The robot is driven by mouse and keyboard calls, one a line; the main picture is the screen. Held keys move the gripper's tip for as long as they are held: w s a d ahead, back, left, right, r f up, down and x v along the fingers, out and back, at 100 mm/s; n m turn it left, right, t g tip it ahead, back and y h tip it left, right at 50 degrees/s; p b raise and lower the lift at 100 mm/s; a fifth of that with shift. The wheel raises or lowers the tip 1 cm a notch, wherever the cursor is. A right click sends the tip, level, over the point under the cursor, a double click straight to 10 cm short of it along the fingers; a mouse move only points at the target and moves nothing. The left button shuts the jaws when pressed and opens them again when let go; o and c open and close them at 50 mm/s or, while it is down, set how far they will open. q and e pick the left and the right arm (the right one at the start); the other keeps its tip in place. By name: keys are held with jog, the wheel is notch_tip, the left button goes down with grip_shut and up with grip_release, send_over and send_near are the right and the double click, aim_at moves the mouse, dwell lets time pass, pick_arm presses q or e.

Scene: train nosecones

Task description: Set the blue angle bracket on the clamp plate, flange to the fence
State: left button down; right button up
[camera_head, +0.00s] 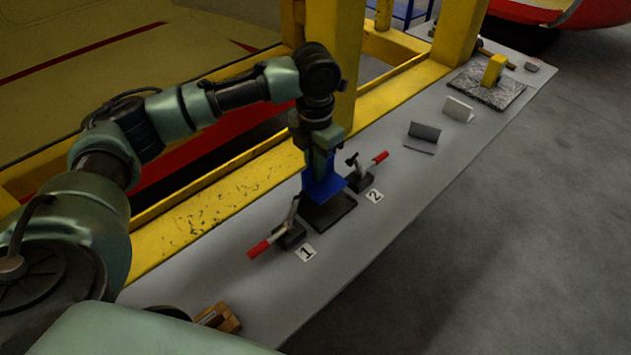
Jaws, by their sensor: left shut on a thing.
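The blue angle bracket (321,188) is held by my left gripper (321,160), which points down from above and is shut on its upright part. The bracket is over the back part of the dark clamp plate (328,213). I cannot tell whether it touches the plate. Toggle clamp 1 (289,235) with a red handle stands at the plate's left, and toggle clamp 2 (362,177), also red-handled, at its right. The gripper and bracket hide the plate's back, and I cannot make out the fence. My right gripper is not in view.
A dark grey angle bracket (422,137) and a pale one (458,109) stand farther right on the grey bench (400,200). A yellow part (494,69) stands on a mottled slab beyond them. A wooden-handled tool (219,318) lies near the front. Yellow frame posts (333,60) rise behind.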

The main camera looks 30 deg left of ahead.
aim_at(316, 185)
pick_arm(q)
jog(key=shift+f+p, duration=0.4)
jog(key=shift+f, duration=2.65)
jog(key=c, duration=1.5)
grip_release()
jog(key=shift+f, duration=0.1)
notch_tip(316, 185, up, 12)
jog(key=shift+r+b, duration=0.15)
jog(key=shift+b, duration=1.1)
